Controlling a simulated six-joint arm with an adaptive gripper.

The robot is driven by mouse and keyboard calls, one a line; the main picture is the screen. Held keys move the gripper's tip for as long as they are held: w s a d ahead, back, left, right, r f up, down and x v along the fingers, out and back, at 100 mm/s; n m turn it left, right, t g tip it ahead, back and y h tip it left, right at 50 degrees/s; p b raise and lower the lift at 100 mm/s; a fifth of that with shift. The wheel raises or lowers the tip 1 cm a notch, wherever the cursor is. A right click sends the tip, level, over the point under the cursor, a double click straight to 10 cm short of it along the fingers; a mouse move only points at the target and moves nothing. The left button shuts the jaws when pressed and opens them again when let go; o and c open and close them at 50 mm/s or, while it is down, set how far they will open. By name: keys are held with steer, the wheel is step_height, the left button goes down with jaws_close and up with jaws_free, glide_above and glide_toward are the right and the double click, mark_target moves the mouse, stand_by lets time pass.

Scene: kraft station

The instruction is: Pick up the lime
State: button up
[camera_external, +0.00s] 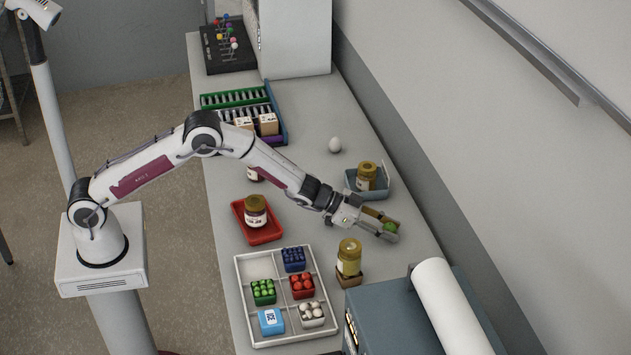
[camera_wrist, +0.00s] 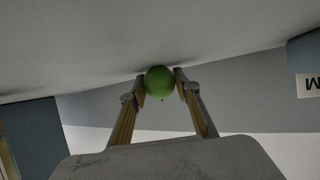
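The lime (camera_external: 390,227) is a small round green fruit at the right side of the bench, near the wall. In the wrist view the lime (camera_wrist: 160,83) sits between my two fingertips, with a fingertip against each side. My gripper (camera_external: 388,226) is shut on it and reaches out nearly level from the arm. In the wrist view my gripper (camera_wrist: 160,82) shows both fingers parted by the lime's width. I cannot tell whether the lime touches the bench.
A mustard-lidded jar (camera_external: 349,257) stands on a brown block just in front of my gripper. Behind it, another jar (camera_external: 367,175) stands in a blue-grey tray (camera_external: 383,188). A white egg (camera_external: 335,145) lies farther back. A red tray (camera_external: 262,236) and a divided white tray (camera_external: 240,290) lie left.

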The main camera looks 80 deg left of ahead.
mark_target(390, 224)
steer(key=c, duration=0.4)
steer(key=shift+r, duration=0.2)
steer(key=shift+r, duration=4.85)
